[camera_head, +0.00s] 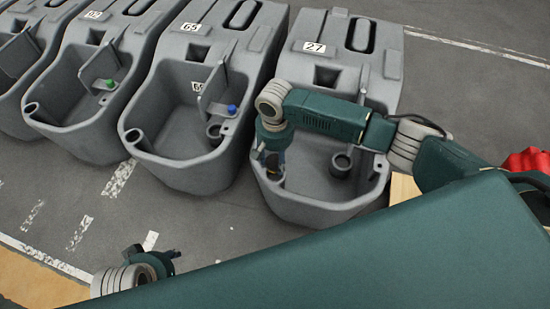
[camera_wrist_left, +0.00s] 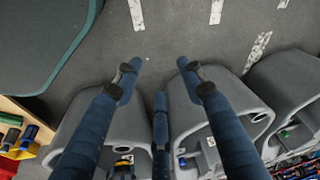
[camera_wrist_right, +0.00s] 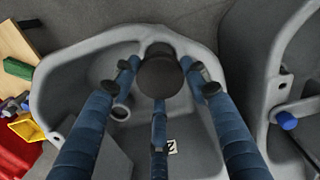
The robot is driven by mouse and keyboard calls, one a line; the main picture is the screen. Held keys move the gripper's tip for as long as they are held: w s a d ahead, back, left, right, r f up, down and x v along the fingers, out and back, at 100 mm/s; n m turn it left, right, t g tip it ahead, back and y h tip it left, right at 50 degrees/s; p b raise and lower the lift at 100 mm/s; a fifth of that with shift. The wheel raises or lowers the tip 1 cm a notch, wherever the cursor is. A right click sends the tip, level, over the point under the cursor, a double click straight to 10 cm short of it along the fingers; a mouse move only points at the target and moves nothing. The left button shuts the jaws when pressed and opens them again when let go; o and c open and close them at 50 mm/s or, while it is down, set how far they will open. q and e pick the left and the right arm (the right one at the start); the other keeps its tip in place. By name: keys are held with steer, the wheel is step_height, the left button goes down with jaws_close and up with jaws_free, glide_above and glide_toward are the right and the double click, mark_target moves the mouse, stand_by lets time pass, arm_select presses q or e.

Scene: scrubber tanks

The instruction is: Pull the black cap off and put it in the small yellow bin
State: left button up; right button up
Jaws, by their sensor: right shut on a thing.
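In the right wrist view the round black cap (camera_wrist_right: 160,77) sits between the fingertips of my right gripper (camera_wrist_right: 160,80). These fingers are shut on it. A dark round spot on the tank rim shows just behind the cap; I cannot tell whether the cap still touches the rim. In the head view my right gripper (camera_head: 272,160) is at the front left corner of grey tank 27 (camera_head: 330,210). The small yellow bin (camera_wrist_right: 26,128) is at the left edge of the right wrist view. My left gripper (camera_wrist_left: 157,68) is open and empty, over the floor in front of the tanks.
More grey tanks stand in a row left of tank 27; one bracket has a blue knob (camera_head: 232,109), another a green knob (camera_head: 109,83). A red object (camera_wrist_right: 15,155) and green block (camera_wrist_right: 18,68) lie near the yellow bin. The floor before the tanks is clear.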

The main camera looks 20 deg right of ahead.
arm_select(q)
steer(key=shift+s+p+x, duration=0.2)
steer(key=shift+p+x, duration=0.1)
steer(key=shift+x, duration=0.5)
steer(key=shift+s+p+x, duration=0.2)
steer(key=shift+p+x, duration=0.1)
steer(key=shift+x, duration=0.5)
steer(key=shift+s+p+x, duration=0.15)
steer(key=shift+p+x, duration=0.15)
steer(key=shift+x, duration=0.55)
steer(key=shift+f, duration=0.15)
